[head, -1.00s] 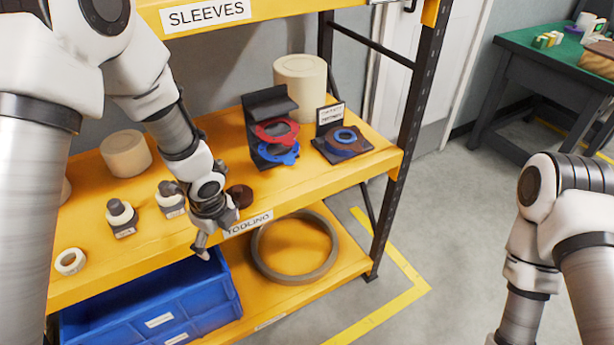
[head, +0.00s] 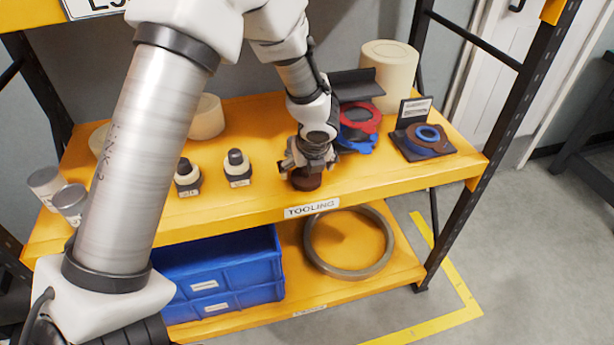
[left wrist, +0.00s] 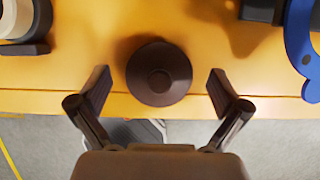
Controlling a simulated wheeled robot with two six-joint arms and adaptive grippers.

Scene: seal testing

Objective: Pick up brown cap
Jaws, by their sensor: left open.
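The brown cap (head: 306,180) is a dark round disc on the yellow shelf, near its front edge above the TOOLING label. In the left wrist view the brown cap (left wrist: 158,73) shows from above, with a small raised round centre. My left gripper (head: 306,168) is right over the cap in the head view and hides part of it. In the left wrist view my left gripper (left wrist: 158,82) is open, with one finger on each side of the cap and a gap on both sides. My right gripper is not in view.
Two small dark-knobbed parts (head: 238,168) stand left of the cap. A black stand with red and blue rings (head: 358,125) is close behind on the right. A blue ring on a dark base (head: 427,137) is farther right. Blue bins (head: 225,270) and a large ring (head: 348,270) are below.

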